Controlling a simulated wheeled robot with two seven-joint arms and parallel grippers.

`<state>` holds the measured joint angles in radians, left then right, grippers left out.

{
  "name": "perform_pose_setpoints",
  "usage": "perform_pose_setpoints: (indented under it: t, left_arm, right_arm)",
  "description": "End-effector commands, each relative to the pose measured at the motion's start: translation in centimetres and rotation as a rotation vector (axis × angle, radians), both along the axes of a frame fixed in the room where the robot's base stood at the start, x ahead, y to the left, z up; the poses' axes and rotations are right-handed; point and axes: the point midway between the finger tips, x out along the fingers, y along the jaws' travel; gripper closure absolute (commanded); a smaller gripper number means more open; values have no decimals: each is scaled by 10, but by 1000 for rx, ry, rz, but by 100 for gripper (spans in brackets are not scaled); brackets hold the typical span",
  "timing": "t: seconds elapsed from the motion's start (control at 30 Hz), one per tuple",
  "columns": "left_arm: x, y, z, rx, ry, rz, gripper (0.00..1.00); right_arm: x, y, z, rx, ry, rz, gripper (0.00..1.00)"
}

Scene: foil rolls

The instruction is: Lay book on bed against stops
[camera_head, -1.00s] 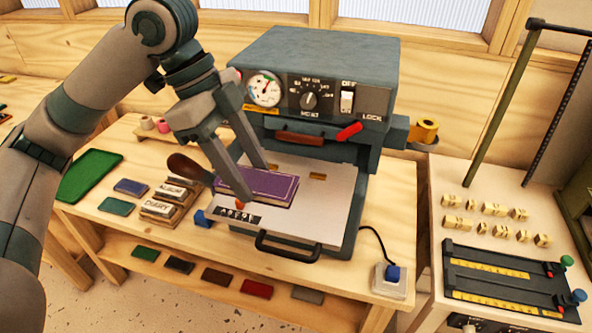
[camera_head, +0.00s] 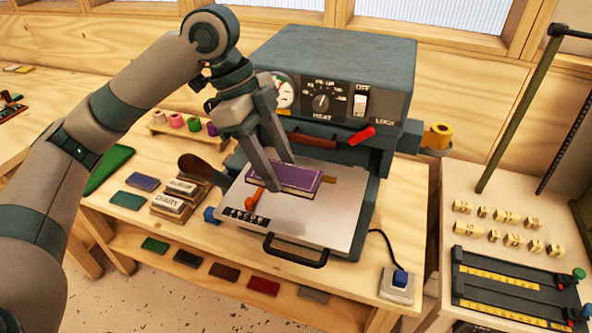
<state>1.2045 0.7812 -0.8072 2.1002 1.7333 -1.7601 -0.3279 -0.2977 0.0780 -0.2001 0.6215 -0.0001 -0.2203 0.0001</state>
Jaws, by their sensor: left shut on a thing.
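A purple book (camera_head: 298,181) with a gold border on its cover lies flat at the back of the pale metal bed (camera_head: 310,222) of the hot press (camera_head: 330,75). My left gripper (camera_head: 281,175) is shut on the book, with one finger in front and one behind. A small brass stop (camera_head: 329,179) shows at the book's right end; any other stop is hidden by book or gripper. I cannot tell whether the book touches the stops or rests fully on the bed. My right gripper is not in view.
An orange-red piece (camera_head: 255,197) and a letter strip (camera_head: 246,216) are at the bed's front left. A black handle (camera_head: 296,252) juts from its front. DIARY and ALBUM blocks (camera_head: 172,204) and coloured covers lie left. A side table (camera_head: 480,190) with brass type stands right.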

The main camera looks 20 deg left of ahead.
Motion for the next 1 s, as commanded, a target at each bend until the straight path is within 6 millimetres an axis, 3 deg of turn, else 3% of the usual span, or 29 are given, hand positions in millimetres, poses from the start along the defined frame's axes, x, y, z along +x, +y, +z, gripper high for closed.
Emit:
perform_pose_setpoints:
  t: [0.2, 0.4, 0.87, 1.0]
  left_arm:
    - [41, -8, -21, -2, 4, 3, 78]
    - [65, -12, -37, -2, 0, 1, 78]
    - [69, -13, -43, -1, 0, 0, 78]
    - [69, -13, -54, 0, 2, 0, 78]
  right_arm:
    - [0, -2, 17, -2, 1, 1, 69]
    - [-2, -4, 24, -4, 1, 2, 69]
    - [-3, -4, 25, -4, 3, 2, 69]
    - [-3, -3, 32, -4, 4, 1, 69]
